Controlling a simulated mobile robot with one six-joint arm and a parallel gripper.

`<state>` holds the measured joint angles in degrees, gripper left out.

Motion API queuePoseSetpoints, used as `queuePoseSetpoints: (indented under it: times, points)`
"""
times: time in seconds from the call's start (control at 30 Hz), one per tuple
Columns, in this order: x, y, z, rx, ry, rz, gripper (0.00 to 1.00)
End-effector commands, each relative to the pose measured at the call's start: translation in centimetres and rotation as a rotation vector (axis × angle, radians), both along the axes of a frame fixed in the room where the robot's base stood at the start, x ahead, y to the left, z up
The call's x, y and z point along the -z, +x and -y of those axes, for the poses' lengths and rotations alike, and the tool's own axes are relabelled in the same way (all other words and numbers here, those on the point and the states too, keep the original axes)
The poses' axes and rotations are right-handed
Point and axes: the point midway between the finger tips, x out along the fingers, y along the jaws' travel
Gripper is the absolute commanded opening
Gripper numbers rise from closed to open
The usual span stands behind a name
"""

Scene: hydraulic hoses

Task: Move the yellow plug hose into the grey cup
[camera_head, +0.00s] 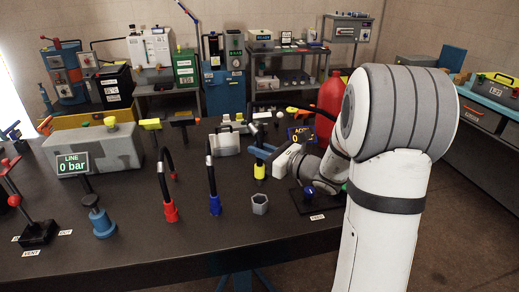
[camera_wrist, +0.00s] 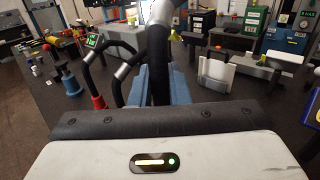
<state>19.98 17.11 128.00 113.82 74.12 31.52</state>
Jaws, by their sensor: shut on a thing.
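The yellow plug hose (camera_head: 259,171) is near the middle of the table in the head view, with its yellow plug low and a silver sleeve above. My gripper (camera_head: 269,154) comes in from the right and is shut on the hose. In the wrist view the black hose (camera_wrist: 158,58) stands between my blue fingers (camera_wrist: 160,86); its plug is hidden there. The grey cup (camera_head: 260,204) is a small, open, six-sided cup, apparently empty, in front of the yellow plug. The plug is apart from the cup. I cannot tell how high it hangs.
A red-based hose (camera_head: 169,210) and a blue-based hose (camera_head: 214,204) stand upright left of the cup. A blue knob post (camera_head: 99,219) and a grey box (camera_head: 95,150) are further left. A red bottle (camera_head: 331,108) stands behind my arm. The front table area is clear.

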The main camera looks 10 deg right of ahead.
Motion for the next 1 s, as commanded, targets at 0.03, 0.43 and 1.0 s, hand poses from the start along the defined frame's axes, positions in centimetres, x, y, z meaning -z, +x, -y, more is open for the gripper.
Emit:
queuePoseSetpoints:
  times: [0.03, 0.43, 1.0]
  points:
    - [0.8, 0.0, 0.0, 0.000, 0.001, 0.001, 0.00]
    - [4.4, 0.0, 0.0, 0.000, 0.001, 0.000, 0.00]
    - [4.7, 0.0, 0.0, -0.001, 0.001, 0.001, 0.00]
